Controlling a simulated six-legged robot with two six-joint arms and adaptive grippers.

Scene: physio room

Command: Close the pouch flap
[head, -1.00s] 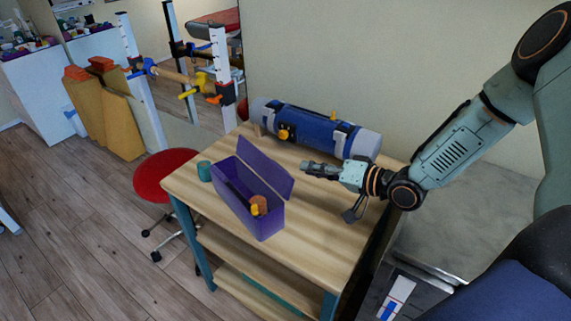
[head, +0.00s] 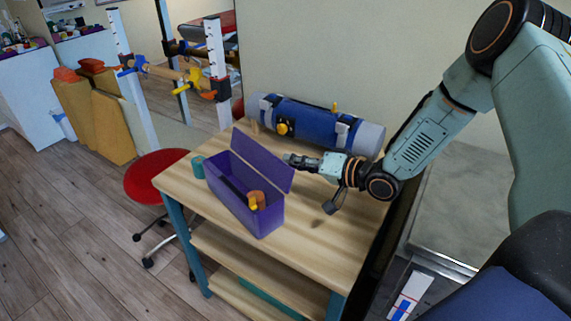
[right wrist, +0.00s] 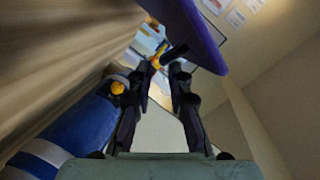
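The purple pouch (head: 262,220) stands on the wooden table as a long open box. Its flap (head: 262,160) is raised along the far side and leans up and back. An orange-brown roll (head: 257,199) and a yellow piece show inside. My right gripper (head: 289,158) is just behind the flap's right end, fingers pointing left; whether it touches cannot be told. In the right wrist view the fingers (right wrist: 163,68) stand apart with a gap and nothing between them. The purple flap (right wrist: 196,32) shows above and to the right of them. My left gripper is out of view.
A blue roll with grey ends (head: 311,124) lies along the table's back edge, behind my right gripper. A teal cylinder (head: 198,167) stands left of the pouch. The wooden tabletop (head: 310,240) is clear in front. A red stool (head: 150,177) is at the left.

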